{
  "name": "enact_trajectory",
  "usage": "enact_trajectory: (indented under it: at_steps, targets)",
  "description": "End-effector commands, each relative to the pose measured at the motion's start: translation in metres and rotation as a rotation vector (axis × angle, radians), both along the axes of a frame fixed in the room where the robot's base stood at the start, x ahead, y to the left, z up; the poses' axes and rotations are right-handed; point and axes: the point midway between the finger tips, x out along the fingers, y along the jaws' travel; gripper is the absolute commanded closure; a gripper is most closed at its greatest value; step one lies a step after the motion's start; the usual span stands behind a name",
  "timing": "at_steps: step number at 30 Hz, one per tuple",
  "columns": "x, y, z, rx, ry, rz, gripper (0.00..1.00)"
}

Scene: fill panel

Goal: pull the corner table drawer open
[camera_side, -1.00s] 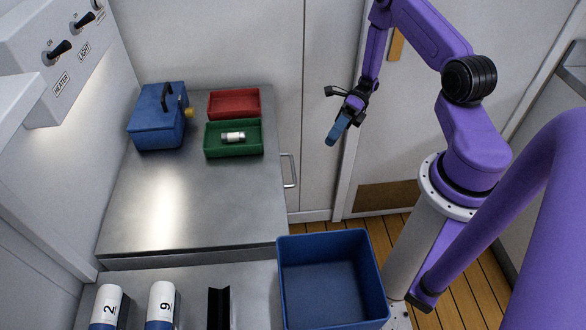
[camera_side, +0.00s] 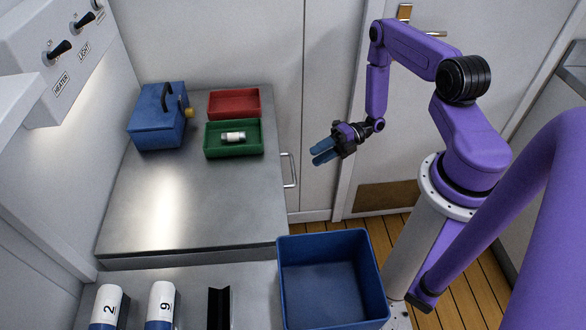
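The corner table (camera_side: 185,215) has a grey metal top and stands against the back wall. A pale bar handle (camera_side: 292,170) sticks out from its right side, near the far end. The drawer front is hidden by the steep view, and no open drawer shows beyond the table's edge. My gripper (camera_side: 317,155) is in the air to the right of the handle, apart from it and pointing left toward the table. Its two blue fingers show with a small gap between them, and nothing is held.
On the table stand a blue box (camera_side: 157,127), a red tray (camera_side: 234,91) and a green tray (camera_side: 216,151) holding a small white cylinder (camera_side: 233,137). A blue bin (camera_side: 331,240) stands in front. Floor space right of the handle is clear.

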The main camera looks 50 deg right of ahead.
Motion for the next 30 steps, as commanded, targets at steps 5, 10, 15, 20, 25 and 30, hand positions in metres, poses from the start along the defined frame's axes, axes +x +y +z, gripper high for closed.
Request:
enact_trajectory:
  at_steps: [5, 10, 15, 20, 25, 30]
  targets:
    - [0.011, 0.033, -0.006, 0.000, 0.001, 0.006, 0.62]
    - [0.022, 0.059, -0.012, 0.000, 0.000, 0.006, 0.62]
    - [0.030, 0.077, -0.015, -0.002, 0.000, 0.004, 0.62]
    - [0.034, 0.084, -0.017, -0.001, 0.000, 0.001, 0.62]
    - [0.034, 0.085, -0.017, -0.001, -0.001, 0.000, 0.62]
    - [0.034, 0.085, -0.017, -0.001, -0.001, 0.000, 0.78]
